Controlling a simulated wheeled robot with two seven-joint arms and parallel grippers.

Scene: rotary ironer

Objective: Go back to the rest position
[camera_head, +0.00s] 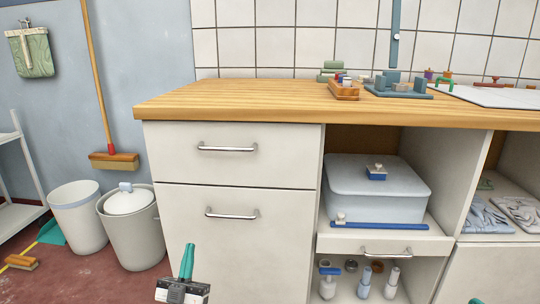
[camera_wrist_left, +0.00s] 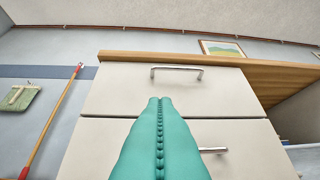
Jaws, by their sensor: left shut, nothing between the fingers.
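My left gripper (camera_head: 187,250) stands upright at the bottom of the head view, in front of the lower drawer (camera_head: 250,240). Its teal fingers are shut together with nothing between them. In the left wrist view the closed fingers (camera_wrist_left: 160,100) point toward the upper drawer, with their tips below its handle (camera_wrist_left: 177,70). A small teal tip (camera_head: 476,301), seemingly of my right gripper, shows at the bottom edge on the right; the rest is out of frame. The rotary ironer seems to be the pale grey-blue box (camera_head: 375,195) with a blue bar, on the open shelf.
A wooden worktop (camera_head: 230,95) spans the cabinet and carries small blocks and tools. Bottles (camera_head: 363,283) stand below the ironer shelf. Folded cloths (camera_head: 485,218) lie at the right.

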